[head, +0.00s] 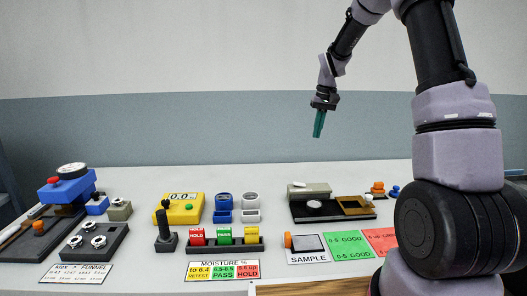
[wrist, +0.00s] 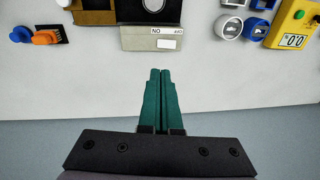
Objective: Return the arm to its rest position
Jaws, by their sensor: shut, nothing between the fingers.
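My gripper (head: 318,124) hangs in the air above the back part of the table, in front of the wall. Its green fingers point down in the head view and are closed together with nothing between them. The wrist view shows the same shut fingers (wrist: 160,95) over bare table near its back edge. My arm is bent and comes in from the upper right of the head view. Nothing touches the fingers.
The white table (head: 150,180) carries a grey box (head: 309,189) on a dark tray, a yellow meter (head: 180,209), blue and white rings, a blue device (head: 68,187) at left, and green and red cards. The air around my gripper is clear.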

